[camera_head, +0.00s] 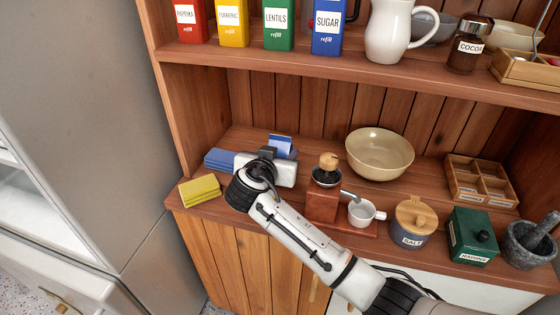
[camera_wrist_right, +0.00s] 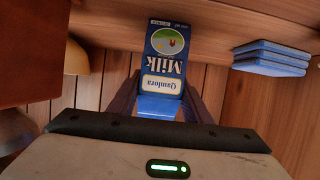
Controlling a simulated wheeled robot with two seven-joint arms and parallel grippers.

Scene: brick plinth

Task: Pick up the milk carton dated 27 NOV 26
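The blue milk carton (camera_wrist_right: 166,58) appears upside down in the right wrist view, its white "Milk" lettering facing me. A small printed line near its base is too small to read. In the head view a bit of the carton (camera_head: 284,143) shows behind my right gripper (camera_head: 268,153), on the lower shelf; the rest is hidden. In the right wrist view the two dark fingers of that gripper (camera_wrist_right: 161,88) stand apart, one on each side of the carton's top part. They look open, with no clear grip visible. My left gripper is not in view.
Blue folded cloths (camera_head: 220,159) lie left of my right gripper, yellow cloths (camera_head: 199,189) at the shelf's front corner. A coffee grinder (camera_head: 325,185), white cup (camera_head: 364,212) and beige bowl (camera_head: 379,153) stand to the right. The upper shelf (camera_head: 300,60) overhangs at the back.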

